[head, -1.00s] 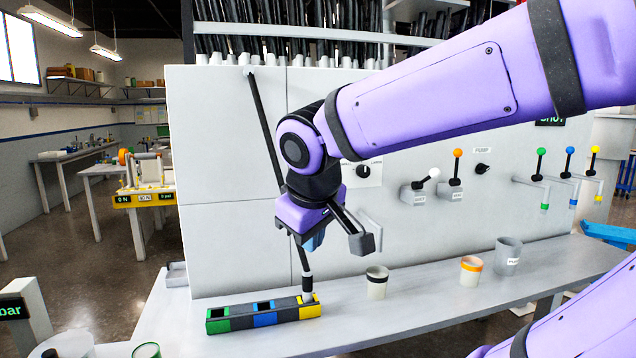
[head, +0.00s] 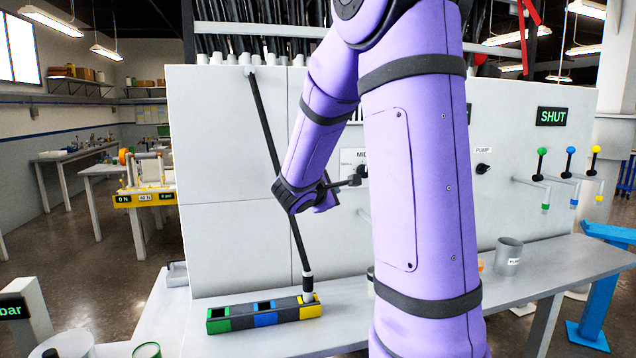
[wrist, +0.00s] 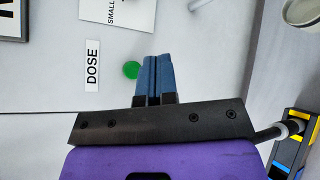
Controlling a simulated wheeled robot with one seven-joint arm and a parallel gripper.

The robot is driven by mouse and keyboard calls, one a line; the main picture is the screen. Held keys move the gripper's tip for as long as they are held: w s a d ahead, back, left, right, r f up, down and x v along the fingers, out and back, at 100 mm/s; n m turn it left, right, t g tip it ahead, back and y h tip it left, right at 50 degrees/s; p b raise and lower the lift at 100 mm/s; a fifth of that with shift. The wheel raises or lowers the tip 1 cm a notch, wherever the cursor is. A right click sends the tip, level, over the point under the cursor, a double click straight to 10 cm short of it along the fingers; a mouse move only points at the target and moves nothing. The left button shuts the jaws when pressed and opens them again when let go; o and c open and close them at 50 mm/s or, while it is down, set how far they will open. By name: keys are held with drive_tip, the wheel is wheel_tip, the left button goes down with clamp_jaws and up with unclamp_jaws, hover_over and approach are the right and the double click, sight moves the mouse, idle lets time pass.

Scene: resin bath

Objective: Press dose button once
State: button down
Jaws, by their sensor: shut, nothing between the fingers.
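The dose button is a small green round button (wrist: 130,70) on the pale panel in the wrist view. A white label reading DOSE (wrist: 92,65) is to its left. My gripper (wrist: 153,58) shows its two blue fingers shut together with nothing between them. The fingertips lie just right of the green button in the picture, close beside it. I cannot tell whether they touch the panel. In the head view my arm hides the button and the fingers.
A placard reading SMALL (wrist: 128,12) is on the panel near the fingers. A tray with green, blue and yellow sections (head: 238,325) stands on the bench, with a black hose (head: 268,140) running down to it. A SHUT sign (head: 552,116) and coloured levers (head: 570,152) are at right.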

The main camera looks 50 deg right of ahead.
drive_tip(key=shift+w, duration=0.15)
drive_tip(key=w+d, duration=0.4)
drive_tip(key=w, duration=0.3)
drive_tip(key=shift+w+d, duration=0.15)
drive_tip(key=shift+d, duration=0.15)
idle(2.3)
drive_tip(key=shift+w+d, duration=0.2)
drive_tip(key=shift+w, duration=0.15)
drive_tip(key=shift+w+d, duration=0.3)
drive_tip(key=shift+w, duration=0.1)
idle(0.9)
idle(0.3)
drive_tip(key=shift+s+a, duration=0.5)
drive_tip(key=shift+s, duration=0.25)
drive_tip(key=shift+s, duration=0.1)
drive_tip(key=shift+s+a, duration=0.45)
drive_tip(key=shift+s, duration=0.25)
drive_tip(key=shift+s+a, duration=0.4)
drive_tip(key=shift+s, duration=0.25)
drive_tip(key=shift+s+a, duration=0.45)
drive_tip(key=shift+s, duration=0.25)
